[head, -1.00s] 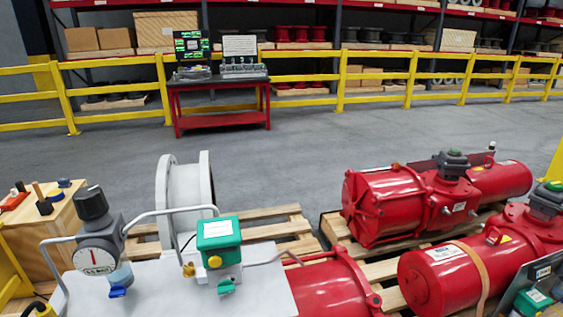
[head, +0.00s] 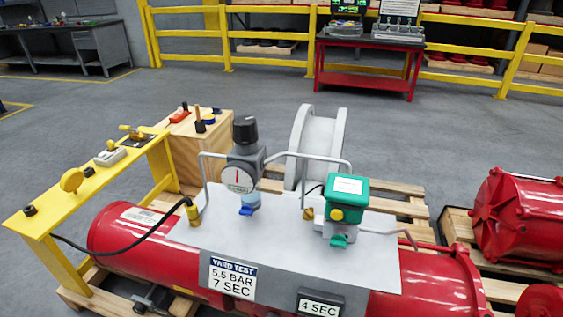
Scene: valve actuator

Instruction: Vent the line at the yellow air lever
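A yellow stand (head: 30,222) at the left carries several controls on its top. A small yellow lever-like handle (head: 131,131) sits at its far end, and a round yellow knob (head: 71,181) stands nearer. I cannot tell for sure which is the air lever. A black hose (head: 130,248) runs from the stand to a brass fitting (head: 193,215) on the red actuator (head: 118,233). A pressure gauge (head: 238,180) with a black-capped regulator stands on the grey plate. A green box (head: 346,197) with a yellow button stands to its right. Neither gripper is in view.
A wooden box (head: 205,150) with small tools stands behind the stand. More red actuators (head: 515,215) lie on pallets at the right. Signs read "YARD TEST 5.5 BAR 7 SEC" (head: 232,277) and "4 SEC" (head: 320,306).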

